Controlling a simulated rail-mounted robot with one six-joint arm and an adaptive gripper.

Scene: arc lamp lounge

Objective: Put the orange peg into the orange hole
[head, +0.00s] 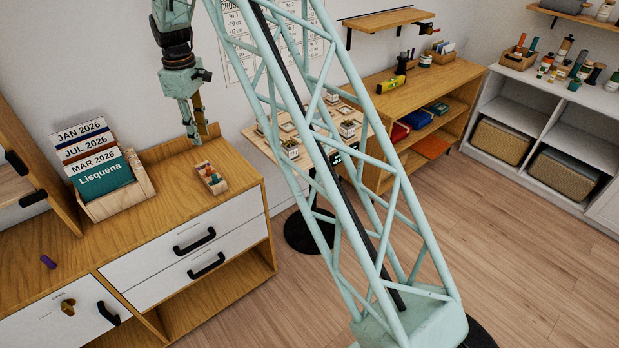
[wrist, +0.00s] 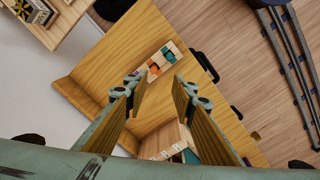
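A small light-wood peg board (head: 204,169) lies on the wooden cabinet top near its right edge. Orange and teal pieces show on it. An orange piece (wrist: 154,68) lies at the board's near end in the wrist view, with teal beside it; I cannot tell peg from marked hole at this size. A purple peg (head: 48,262) lies far left on the cabinet top. My gripper (wrist: 157,84) is open and empty, fingers wide apart. In the head view my gripper (head: 196,135) hangs above the cabinet top, behind and above the board, apart from it.
A wooden file box (head: 120,204) with calendar cards stands left of the board on the cabinet (head: 165,215). A small table (head: 262,146) with little boxes stands behind to the right. The cabinet top around the board is clear.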

